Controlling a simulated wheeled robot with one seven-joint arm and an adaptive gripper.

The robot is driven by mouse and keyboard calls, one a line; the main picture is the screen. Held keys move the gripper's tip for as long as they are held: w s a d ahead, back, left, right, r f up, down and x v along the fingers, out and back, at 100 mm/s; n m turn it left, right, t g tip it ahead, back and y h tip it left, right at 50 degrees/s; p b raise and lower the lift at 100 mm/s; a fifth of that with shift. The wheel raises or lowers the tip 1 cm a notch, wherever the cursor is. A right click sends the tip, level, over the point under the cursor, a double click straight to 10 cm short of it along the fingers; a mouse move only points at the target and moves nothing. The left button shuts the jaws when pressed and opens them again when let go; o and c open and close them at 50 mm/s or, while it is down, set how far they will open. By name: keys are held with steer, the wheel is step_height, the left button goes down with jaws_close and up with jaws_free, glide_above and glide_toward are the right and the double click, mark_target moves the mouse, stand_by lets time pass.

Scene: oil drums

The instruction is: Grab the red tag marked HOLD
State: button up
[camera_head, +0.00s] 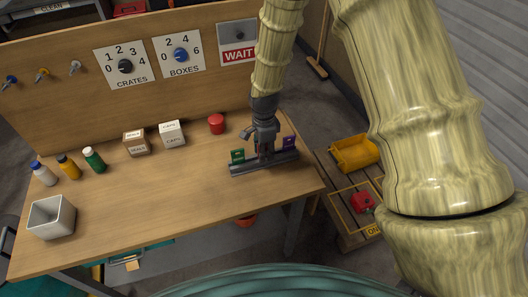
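A dark grey tag rack (250,169) lies near the right end of the wooden bench. A green tag (238,156) stands in its left part and a purple tag (289,143) in its right part. My gripper (265,153) points down at the middle of the rack, between these two tags. Its fingers cover that middle part, so the red HOLD tag cannot be made out clearly and no HOLD lettering is readable. I cannot tell whether the fingers are apart or closed on something.
A red cylinder (216,124), two small boxes (172,134), several bottles (94,159) and a grey bin (51,217) stand on the bench (160,205). A back panel with dials (125,66) rises behind. The front middle of the bench is clear. A yellow tray (355,153) lies beyond its right edge.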

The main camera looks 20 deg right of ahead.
jaws_close()
steer(key=shift+r, duration=0.1)
